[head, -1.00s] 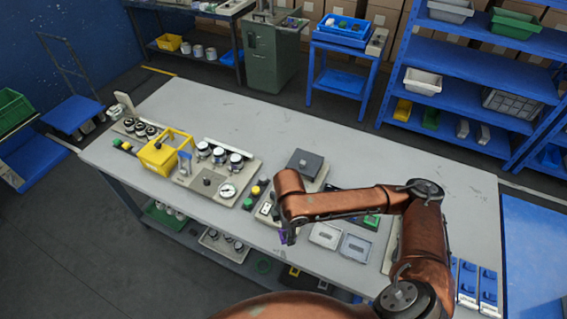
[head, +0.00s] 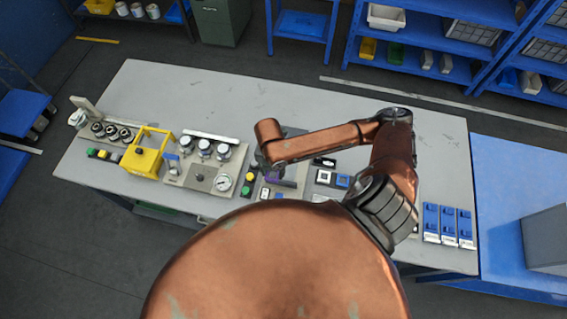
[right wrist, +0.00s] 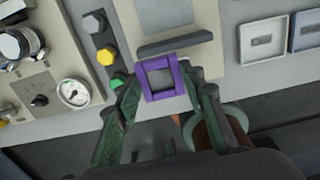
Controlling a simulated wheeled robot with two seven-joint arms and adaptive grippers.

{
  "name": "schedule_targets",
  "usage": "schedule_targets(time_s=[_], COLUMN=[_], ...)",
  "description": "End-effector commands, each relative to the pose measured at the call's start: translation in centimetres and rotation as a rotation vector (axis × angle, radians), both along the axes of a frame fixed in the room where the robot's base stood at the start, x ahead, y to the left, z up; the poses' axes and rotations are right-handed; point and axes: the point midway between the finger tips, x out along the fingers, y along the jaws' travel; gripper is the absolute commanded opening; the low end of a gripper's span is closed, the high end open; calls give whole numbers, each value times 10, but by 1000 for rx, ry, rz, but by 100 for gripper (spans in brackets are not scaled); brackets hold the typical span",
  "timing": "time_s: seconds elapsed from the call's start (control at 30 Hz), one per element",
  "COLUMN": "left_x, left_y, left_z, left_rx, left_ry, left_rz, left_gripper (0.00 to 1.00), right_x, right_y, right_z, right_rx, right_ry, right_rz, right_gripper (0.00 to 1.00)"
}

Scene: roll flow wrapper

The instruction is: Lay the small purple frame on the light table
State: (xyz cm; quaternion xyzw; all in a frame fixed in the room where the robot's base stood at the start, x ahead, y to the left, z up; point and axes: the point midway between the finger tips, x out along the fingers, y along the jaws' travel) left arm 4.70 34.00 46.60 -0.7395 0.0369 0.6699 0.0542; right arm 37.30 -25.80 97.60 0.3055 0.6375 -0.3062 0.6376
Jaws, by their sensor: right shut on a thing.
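The small purple frame (right wrist: 157,64) is a square ring with an open middle. My right gripper (right wrist: 162,88) is shut on it, with one green finger at each side. A beige unit with a pale square plate (right wrist: 166,10), which looks like the light table, lies just beyond the frame in the right wrist view. A dark grey bar (right wrist: 175,42) lies between plate and frame. In the head view my arm mostly hides this unit. My left gripper is not in view.
Left of the frame are a button strip (right wrist: 104,55) and a gauge panel (head: 200,178). A yellow carrier (head: 146,160) stands farther left. Two shallow trays (right wrist: 262,42) lie right. The back of the bench (head: 290,95) is clear.

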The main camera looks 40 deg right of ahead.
Motion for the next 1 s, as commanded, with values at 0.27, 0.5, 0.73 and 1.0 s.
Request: schedule_targets(time_s=[0.27,0.5,0.73,1.0], left_x=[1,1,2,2], left_y=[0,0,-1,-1], left_z=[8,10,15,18], left_rx=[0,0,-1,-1], left_ry=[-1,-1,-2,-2], left_rz=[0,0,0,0], left_gripper=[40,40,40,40], right_x=[19,29,30,32], right_y=[-56,-77,-84,-84], right_z=[-39,-68,-89,-107], right_rx=[-1,1,2,-1], right_ry=[3,-1,3,-2], right_rz=[-6,-3,-3,0], right_gripper=[18,18,18,18])
